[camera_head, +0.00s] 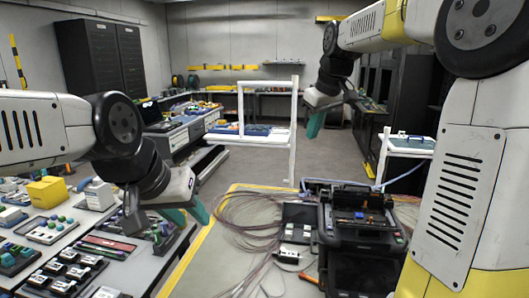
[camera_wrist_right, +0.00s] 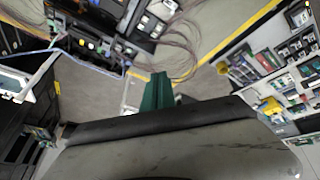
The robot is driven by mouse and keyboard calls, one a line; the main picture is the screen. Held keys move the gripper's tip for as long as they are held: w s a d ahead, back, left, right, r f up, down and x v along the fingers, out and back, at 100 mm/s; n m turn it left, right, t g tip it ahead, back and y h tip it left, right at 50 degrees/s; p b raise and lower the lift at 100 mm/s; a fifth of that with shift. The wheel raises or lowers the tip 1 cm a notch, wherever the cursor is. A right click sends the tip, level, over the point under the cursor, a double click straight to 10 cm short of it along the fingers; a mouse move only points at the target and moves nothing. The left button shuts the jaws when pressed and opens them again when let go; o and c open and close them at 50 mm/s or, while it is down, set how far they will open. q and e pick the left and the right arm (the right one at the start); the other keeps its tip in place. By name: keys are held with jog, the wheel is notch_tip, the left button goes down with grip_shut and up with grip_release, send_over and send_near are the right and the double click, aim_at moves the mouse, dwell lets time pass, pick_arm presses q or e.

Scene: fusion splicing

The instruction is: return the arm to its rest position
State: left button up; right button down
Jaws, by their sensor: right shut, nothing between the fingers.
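My right arm comes in from the upper right of the head view. Its gripper (camera_head: 316,122) hangs in the air over the open floor, pointing down, with teal fingers. In the right wrist view the two teal fingers (camera_wrist_right: 157,92) lie together, shut, with nothing between them. My left arm comes in from the left of the head view. Its gripper (camera_head: 192,212), also with teal fingers, is over the right edge of the left workbench. The angle does not show whether its fingers are apart. I see nothing held in it.
A black splicing machine (camera_head: 360,222) stands at the lower middle, beside loose cables (camera_head: 250,222). The left workbench (camera_head: 150,268) carries a yellow block (camera_head: 47,192) and several trays of parts. A white-framed cart (camera_head: 262,136) stands behind. The grey floor (camera_head: 262,165) between is clear.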

jog(key=s+f+m, duration=0.3)
jog(key=s+f, duration=0.1)
jog(key=s, duration=0.9)
jog(key=s+f+m+t, duration=0.1)
jog(key=s+f+m, duration=0.2)
jog(key=s, duration=1)
notch_tip(320, 180, down, 2)
jog(key=shift+s+d+f+m+y, duration=0.25)
jog(key=shift+s+d+m+y, duration=0.05)
jog(key=shift+d, duration=0.1)
